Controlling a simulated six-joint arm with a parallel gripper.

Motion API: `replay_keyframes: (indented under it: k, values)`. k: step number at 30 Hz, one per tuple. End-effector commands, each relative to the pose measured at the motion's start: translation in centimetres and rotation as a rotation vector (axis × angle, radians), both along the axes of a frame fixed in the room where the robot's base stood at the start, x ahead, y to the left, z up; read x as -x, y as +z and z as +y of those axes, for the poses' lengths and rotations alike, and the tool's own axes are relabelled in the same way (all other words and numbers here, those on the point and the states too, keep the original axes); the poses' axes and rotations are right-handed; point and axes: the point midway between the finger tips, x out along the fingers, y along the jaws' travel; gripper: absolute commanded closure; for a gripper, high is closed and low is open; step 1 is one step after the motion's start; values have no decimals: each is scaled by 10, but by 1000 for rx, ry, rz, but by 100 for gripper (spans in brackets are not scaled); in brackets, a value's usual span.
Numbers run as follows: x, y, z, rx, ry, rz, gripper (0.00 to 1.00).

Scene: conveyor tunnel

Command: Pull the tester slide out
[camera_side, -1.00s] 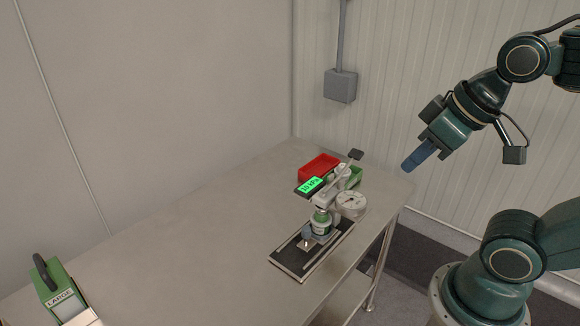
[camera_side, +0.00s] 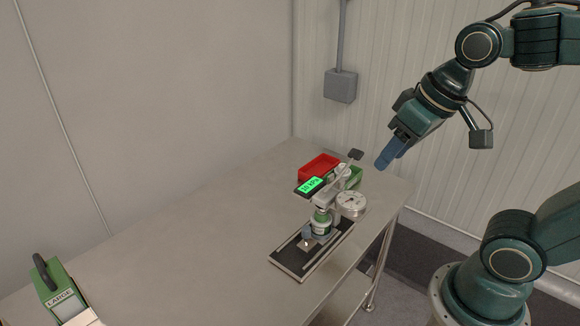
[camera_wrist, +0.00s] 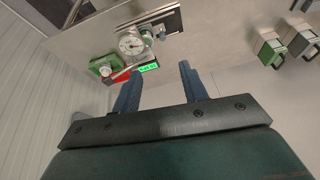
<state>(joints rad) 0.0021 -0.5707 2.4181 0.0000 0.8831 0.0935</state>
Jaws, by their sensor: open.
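The tester (camera_side: 322,222) stands on a dark base plate with a pale rim near the table's right end. It has a green-lit display (camera_side: 311,186), a round dial gauge (camera_side: 351,204) and a lever with a dark knob. The slide (camera_side: 307,244) sits low at the front of the tester, with a small blue-grey knob; a green and white item stands at its rear. My gripper (camera_side: 387,165) is in the air above and right of the tester, apart from it. In the wrist view its two blue fingers (camera_wrist: 158,80) are spread and empty, and the gauge (camera_wrist: 131,43) shows beyond them.
A red bin (camera_side: 318,167) and a green bin (camera_side: 355,178) stand behind the tester. A green case marked LARGE (camera_side: 61,291) is at the table's near left. The middle of the table (camera_side: 190,235) is clear. A grey box (camera_side: 340,86) hangs on the wall.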

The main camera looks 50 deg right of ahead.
Motion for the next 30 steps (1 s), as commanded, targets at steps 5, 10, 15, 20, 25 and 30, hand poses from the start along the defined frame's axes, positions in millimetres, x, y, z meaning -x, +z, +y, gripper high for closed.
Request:
replay_keyframes:
  k: [5,10,15,20,25,30]
  values:
    - [-30,-7,-1,-26,-66,65,57]
    - [-57,-19,-1,-47,-131,122,57]
    - [-84,-34,-2,-65,-198,177,57]
    - [-109,-53,-2,-78,-261,230,57]
    - [-133,-77,-3,-89,-328,285,57]
    - [-156,-105,-4,-97,-395,337,57]
